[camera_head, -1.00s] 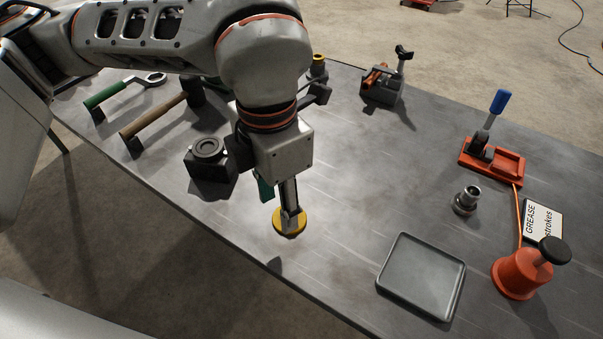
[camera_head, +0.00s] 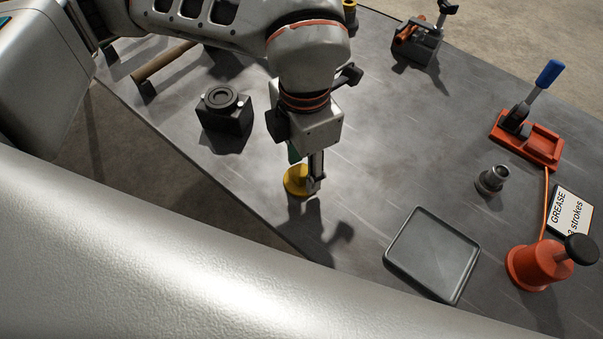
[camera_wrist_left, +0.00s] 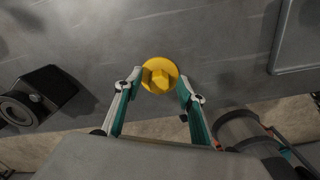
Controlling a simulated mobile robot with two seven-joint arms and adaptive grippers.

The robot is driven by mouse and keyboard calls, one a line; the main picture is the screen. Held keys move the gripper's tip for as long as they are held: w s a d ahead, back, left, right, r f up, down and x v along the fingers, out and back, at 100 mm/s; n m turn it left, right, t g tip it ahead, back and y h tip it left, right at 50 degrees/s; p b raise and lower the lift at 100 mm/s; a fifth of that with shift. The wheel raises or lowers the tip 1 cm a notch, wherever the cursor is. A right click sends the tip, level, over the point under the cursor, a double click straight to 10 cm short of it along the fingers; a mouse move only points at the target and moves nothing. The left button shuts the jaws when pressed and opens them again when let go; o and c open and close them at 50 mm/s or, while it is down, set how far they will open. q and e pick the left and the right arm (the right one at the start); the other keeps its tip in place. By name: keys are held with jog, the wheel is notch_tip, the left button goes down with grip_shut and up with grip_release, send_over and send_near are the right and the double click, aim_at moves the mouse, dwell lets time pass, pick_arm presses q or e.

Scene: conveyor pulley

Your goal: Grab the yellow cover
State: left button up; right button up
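The yellow cover (camera_head: 296,180) is a round disc with a raised hexagonal boss, seen face-on in the left wrist view (camera_wrist_left: 159,75). My left gripper (camera_head: 310,184) points down over the table near its front edge. In the left wrist view its two fingertips (camera_wrist_left: 160,82) press on opposite sides of the cover's rim, so it is shut on the cover. The cover looks tilted and a little above the table, with the gripper's shadow separate from it. One finger hides part of the cover in the head view. My right gripper is not in view.
On the grey table (camera_head: 385,150), a black block with a round opening (camera_head: 225,112) stands left of the gripper. A grey tray (camera_head: 432,255), metal fitting (camera_head: 492,180), red lever fixture (camera_head: 530,140), grease sign (camera_head: 569,214) and orange plunger pot (camera_head: 540,266) are to the right.

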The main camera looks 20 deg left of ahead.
pick_arm(q)
jog(key=shift+f, duration=0.1)
grip_shut()
